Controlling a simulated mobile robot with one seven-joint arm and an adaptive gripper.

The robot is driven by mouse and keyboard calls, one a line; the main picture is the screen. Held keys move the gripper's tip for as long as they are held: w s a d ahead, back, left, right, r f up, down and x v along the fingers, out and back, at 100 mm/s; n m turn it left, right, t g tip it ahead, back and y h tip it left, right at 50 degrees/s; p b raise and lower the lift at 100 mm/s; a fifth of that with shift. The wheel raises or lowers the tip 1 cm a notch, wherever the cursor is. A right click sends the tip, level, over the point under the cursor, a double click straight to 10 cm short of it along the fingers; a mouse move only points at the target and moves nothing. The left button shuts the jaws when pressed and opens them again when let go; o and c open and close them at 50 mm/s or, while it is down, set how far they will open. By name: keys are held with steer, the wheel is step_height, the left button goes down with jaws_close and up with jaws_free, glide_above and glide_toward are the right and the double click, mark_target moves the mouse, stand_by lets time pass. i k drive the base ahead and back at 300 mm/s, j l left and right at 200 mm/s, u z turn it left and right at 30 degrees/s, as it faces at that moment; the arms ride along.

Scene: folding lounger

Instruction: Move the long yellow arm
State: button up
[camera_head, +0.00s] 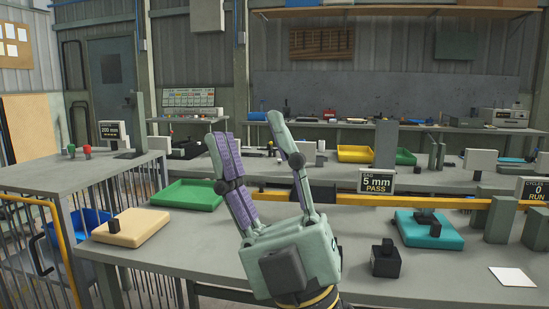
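A long yellow bar (440,202), likely the long yellow arm, lies level across the main table behind my gripper. It runs from behind my fingers to the grey blocks at the right. My gripper (250,125) points up in the middle of the view, its two fingers spread apart with nothing between them. The gripper stands in front of the bar and hides part of its left stretch. I cannot tell how far the gripper is from the bar, but it does not appear to hold it.
On the main table are a cream block (131,228), a green tray (188,195), a teal block (428,231), a black block (386,262) and a white card (512,277). A "5 mm PASS" sign (376,183) stands by the bar. Grey blocks (502,220) crowd the right.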

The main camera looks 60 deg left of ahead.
mark_target(320, 194)
steer(key=u, duration=1.25)
